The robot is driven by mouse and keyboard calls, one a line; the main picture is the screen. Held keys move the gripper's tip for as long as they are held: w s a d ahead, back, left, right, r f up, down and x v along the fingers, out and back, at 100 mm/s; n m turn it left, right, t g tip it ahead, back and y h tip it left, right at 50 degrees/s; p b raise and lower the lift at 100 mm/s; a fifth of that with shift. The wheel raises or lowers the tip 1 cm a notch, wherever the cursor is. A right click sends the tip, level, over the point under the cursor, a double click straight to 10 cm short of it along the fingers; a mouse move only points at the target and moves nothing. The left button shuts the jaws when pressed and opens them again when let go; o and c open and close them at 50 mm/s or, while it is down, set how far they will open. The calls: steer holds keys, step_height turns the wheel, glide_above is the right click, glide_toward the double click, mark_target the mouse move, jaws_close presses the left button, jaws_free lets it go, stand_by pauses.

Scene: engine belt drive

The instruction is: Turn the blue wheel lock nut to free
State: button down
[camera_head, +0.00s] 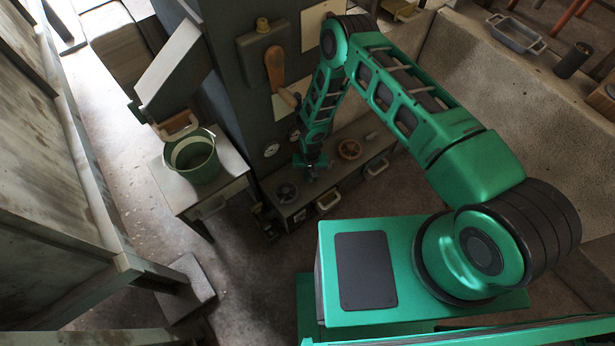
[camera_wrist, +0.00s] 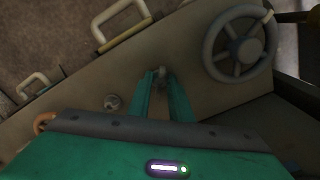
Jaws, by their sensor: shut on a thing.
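My gripper (camera_wrist: 161,78) is shut on a small grey piece, which looks like the lock nut (camera_wrist: 162,71), on the flat top of the machine bench. Most of the nut is hidden between the two fingertips. The spoked wheel with a blue-grey hub (camera_wrist: 241,48) is to the right of the fingers in the wrist view, apart from them. In the head view this wheel (camera_head: 286,192) looks dark and sits at the bench's left end. My gripper (camera_head: 313,170) is just right of it, pointing down. The nut cannot be made out in the head view.
A reddish-brown wheel (camera_head: 350,149) stands farther right on the bench, with a small round knob (camera_wrist: 113,102) between it and my gripper. Pale handles (camera_head: 328,203) project from the bench front. A green bucket (camera_head: 192,155) stands at left.

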mark_target(310, 177)
steer(key=n, duration=0.4)
steer(key=shift+w+d, duration=0.1)
steer(key=shift+w, duration=0.3)
steer(key=shift+r+n, duration=0.1)
steer(key=shift+n, duration=1.5)
steer(key=shift+a, duration=0.2)
steer(key=c, duration=1.8)
jaws_free()
steer(key=shift+c, duration=0.2)
steer(key=shift+o, duration=1.1)
steer(key=shift+s, duration=0.15)
step_height(310, 177, up, 11)
steer(key=shift+f, duration=0.2)
